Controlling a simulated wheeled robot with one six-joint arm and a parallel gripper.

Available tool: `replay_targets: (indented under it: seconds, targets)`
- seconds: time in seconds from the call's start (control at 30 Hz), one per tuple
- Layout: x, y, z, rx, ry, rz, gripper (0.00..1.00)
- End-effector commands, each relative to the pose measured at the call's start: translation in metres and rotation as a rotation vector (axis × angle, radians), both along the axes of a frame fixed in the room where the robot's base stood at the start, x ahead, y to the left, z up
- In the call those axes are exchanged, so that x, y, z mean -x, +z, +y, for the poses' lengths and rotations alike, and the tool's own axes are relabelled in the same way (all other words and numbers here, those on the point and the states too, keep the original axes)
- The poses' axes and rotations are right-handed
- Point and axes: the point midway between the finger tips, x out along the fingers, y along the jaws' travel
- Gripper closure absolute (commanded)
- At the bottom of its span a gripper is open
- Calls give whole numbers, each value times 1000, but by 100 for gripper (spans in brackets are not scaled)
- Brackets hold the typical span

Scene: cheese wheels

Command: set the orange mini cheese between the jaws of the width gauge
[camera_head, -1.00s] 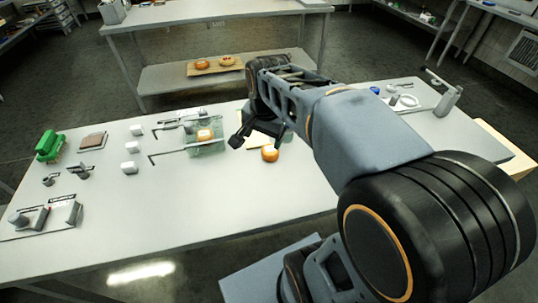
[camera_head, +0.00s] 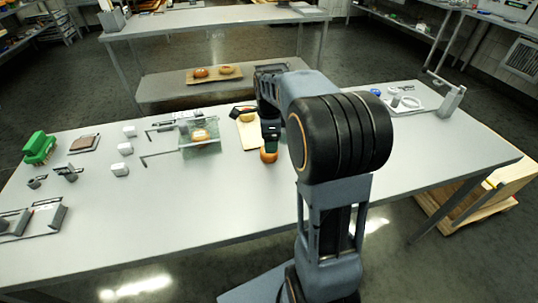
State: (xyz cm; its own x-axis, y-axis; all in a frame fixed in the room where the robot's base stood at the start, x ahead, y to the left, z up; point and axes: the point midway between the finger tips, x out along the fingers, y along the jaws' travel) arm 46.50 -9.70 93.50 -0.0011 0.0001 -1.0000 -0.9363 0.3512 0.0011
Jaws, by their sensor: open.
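An orange mini cheese (camera_head: 268,156) stands on the table just right of the middle of the work area. My gripper (camera_head: 269,147) points down right over it, its open fingers at the cheese's upper part; I cannot tell whether they touch it. A second orange cheese (camera_head: 201,135) sits on a greenish see-through block between thin dark bars. A grey fixture with upright blocks (camera_head: 46,216) at the table's left front looks like the width gauge, but I cannot be sure. No cheese shows between its blocks.
Several white cubes (camera_head: 124,149) stand left of the greenish block. A green object (camera_head: 39,147) and a brown block (camera_head: 84,143) lie at the far left. A wooden board (camera_head: 248,133) lies behind my gripper. The table's front middle is clear.

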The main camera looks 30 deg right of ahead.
Motion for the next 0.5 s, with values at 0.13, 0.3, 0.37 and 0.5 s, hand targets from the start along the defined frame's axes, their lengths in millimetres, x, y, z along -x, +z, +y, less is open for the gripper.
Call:
replay_targets:
  seconds: [0.13,0.3,0.37,0.5]
  targets:
    - [0,-8,0,0,1,0,24]
    - [2,-24,0,-1,1,2,24]
    - [3,-33,1,-1,2,2,24]
    - [3,-50,1,-1,2,2,24]
